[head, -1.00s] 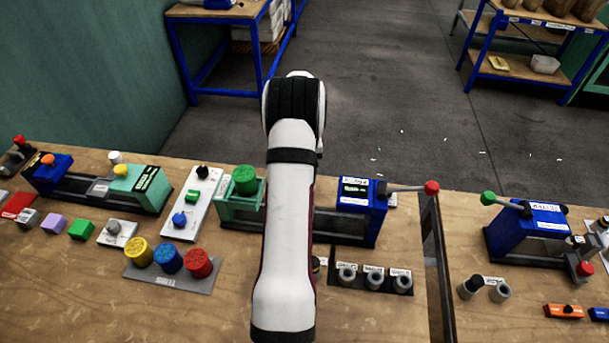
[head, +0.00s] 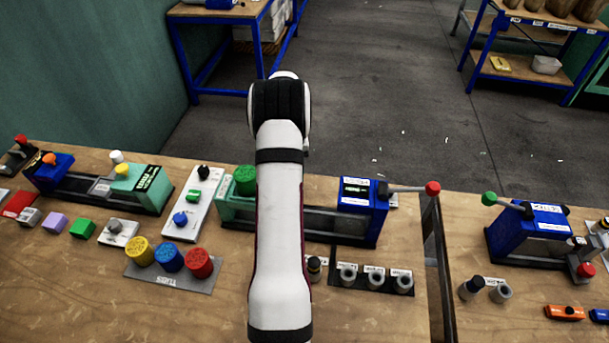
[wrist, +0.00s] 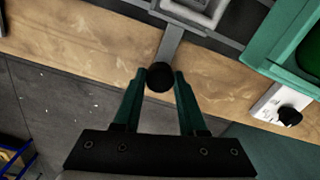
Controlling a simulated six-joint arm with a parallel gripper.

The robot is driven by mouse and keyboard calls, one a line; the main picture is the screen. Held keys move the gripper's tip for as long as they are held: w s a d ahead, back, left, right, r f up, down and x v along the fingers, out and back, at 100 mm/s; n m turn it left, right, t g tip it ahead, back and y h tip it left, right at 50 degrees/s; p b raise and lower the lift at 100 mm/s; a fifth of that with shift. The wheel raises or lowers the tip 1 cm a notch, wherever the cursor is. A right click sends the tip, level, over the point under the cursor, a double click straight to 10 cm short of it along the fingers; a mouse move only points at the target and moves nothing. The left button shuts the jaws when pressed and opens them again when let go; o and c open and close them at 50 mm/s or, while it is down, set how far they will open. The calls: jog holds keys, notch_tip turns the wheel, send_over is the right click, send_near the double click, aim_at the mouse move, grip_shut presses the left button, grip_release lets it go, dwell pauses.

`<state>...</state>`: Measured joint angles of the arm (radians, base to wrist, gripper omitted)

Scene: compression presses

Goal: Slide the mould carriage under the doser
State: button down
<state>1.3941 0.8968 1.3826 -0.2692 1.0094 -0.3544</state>
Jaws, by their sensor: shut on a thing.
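My gripper (wrist: 161,75) is shut on the round black knob (wrist: 160,80) of the mould carriage's handle. A flat grey bar (wrist: 172,46) runs from the knob to the light grey mould carriage (wrist: 190,15), which sits in the dark rail with a gap between it and the doser. The doser (wrist: 262,45) is the teal block at the right of the wrist view. In the head view the doser (head: 229,207), topped by a green cylinder (head: 245,180), stands left of my arm. My arm hides the gripper and carriage there.
A blue press head (head: 362,205) with a red-knobbed lever stands at the rail's right end. A white panel with knobs (head: 195,215) is left of the doser. A tray of colored cylinders (head: 165,280) and a rack of grey cups (head: 372,290) lie in front.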

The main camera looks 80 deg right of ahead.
jog(key=w, duration=0.9)
jog(key=shift+w, duration=0.1)
jog(key=shift+c, duration=2.3)
grip_release()
jog(key=shift+r, duration=0.25)
notch_tip(320, 180, up, 15)
jog(key=shift+r, duration=0.2)
